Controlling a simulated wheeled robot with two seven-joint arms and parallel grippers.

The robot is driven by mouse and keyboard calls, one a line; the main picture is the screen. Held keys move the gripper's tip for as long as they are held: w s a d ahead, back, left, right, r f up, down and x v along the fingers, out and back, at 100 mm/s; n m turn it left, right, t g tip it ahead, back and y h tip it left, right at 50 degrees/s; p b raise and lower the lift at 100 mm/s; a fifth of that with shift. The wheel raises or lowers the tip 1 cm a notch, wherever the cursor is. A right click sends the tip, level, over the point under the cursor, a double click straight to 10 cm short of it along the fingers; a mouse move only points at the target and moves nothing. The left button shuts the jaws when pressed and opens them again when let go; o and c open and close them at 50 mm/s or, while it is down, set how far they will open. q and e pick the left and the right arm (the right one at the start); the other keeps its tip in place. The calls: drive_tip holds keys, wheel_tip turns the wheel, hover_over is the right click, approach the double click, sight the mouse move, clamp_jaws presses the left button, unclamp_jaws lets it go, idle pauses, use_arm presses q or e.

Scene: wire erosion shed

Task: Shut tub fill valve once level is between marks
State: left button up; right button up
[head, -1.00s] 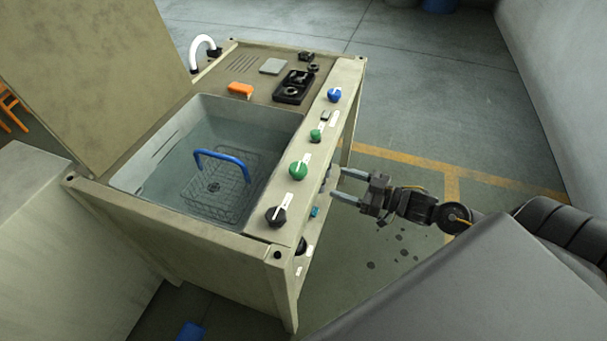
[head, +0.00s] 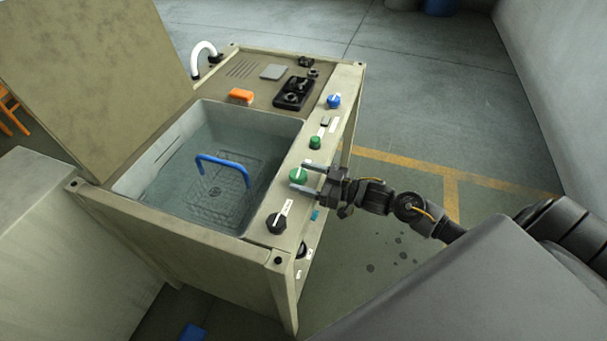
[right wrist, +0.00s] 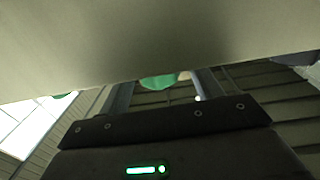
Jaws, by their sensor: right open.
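The tub (head: 130,182) is a pale sunken basin in the bench, holding clear water. A wire basket with a blue handle (head: 222,162) sits in it, mostly under water; the handle stands clear. Marks on the tub wall are too small to read against the water line. My right gripper (head: 297,178) is open, its fingers either side of the larger green knob (head: 299,176) on the bench's right strip. In the right wrist view the green knob (right wrist: 158,82) shows between the fingers, partly hidden by a pale panel; contact cannot be told. Which knob is the fill valve cannot be read.
A black knob (head: 277,224) is nearer on the strip; a small green knob (head: 314,142) and a blue knob (head: 334,101) are farther. An orange block (head: 241,95) and black tray (head: 294,93) lie behind the tub. The floor right of the bench is open.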

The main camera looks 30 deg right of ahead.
drive_tip(key=shift+w+a, duration=0.2)
drive_tip(key=shift+w, duration=0.05)
drive_tip(key=c, duration=1)
drive_tip(key=shift+r+m+t+h+p, duration=0.2)
drive_tip(key=shift+m+t+h+p, duration=0.15)
drive_tip(key=shift+p, duration=0.2)
drive_tip(key=shift+s+a+m+t+h+p, duration=0.1)
drive_tip(key=shift+m+t+h+p, duration=0.15)
drive_tip(key=shift+m+h+p, duration=0.15)
drive_tip(key=shift+h, duration=0.25)
drive_tip(key=shift+f, duration=0.2)
drive_tip(key=o, duration=1)
